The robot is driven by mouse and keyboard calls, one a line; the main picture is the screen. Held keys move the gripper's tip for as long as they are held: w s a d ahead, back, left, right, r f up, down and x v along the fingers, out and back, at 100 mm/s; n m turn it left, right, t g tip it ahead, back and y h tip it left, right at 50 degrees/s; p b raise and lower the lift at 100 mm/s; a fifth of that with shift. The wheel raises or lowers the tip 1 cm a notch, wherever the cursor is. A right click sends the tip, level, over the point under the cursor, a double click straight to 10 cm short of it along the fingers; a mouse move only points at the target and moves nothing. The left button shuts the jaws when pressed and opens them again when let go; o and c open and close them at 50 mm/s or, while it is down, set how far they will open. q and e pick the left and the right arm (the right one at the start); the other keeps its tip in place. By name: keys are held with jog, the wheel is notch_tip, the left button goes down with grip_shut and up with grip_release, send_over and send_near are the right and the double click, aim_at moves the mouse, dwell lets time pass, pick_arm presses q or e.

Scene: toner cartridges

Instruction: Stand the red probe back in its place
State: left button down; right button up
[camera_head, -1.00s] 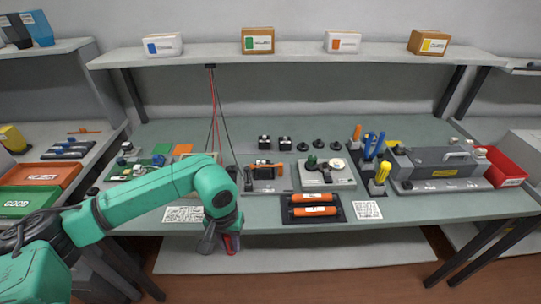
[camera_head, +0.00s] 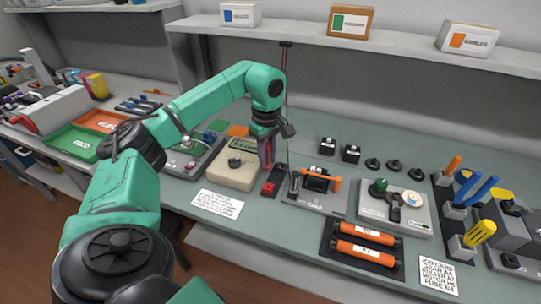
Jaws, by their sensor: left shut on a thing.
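My left gripper (camera_head: 268,150) points down over the bench, beside the beige meter (camera_head: 234,168). It is shut on the red probe (camera_head: 265,156), which hangs roughly upright below the fingers; the fingers partly hide it. Just below and right of the probe is a small dark holder (camera_head: 275,178) with a red mark. I cannot tell whether the probe's tip touches the holder or is inside it. A slim dark probe-like piece (camera_head: 293,183) stands to the right of the holder. My right gripper is not in view.
Red and dark leads (camera_head: 285,85) hang from the shelf close behind the gripper. A motor fixture (camera_head: 317,188) stands just right. A black tray (camera_head: 362,245) with orange rollers and a printed card (camera_head: 218,203) lie toward the front edge.

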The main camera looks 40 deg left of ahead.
aim_at(269, 169)
pick_arm(q)
jog(key=f+b, duration=0.2)
jog(key=f, duration=0.1)
jog(key=f+b, duration=0.1)
jog(key=shift+w+f, duration=0.15)
jog(key=shift+w, duration=0.15)
jog(key=shift+f+b, duration=0.4)
jog(key=shift+b, duration=0.05)
jog(key=shift+s+r, duration=0.1)
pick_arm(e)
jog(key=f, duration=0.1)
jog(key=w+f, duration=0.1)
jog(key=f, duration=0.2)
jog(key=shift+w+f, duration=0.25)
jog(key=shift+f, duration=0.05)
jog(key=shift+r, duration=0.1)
pick_arm(q)
jog(key=shift+p, duration=0.35)
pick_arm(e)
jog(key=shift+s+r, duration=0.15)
pick_arm(q)
jog(key=shift+f+b, duration=0.6)
jog(key=shift+f, duration=0.4)
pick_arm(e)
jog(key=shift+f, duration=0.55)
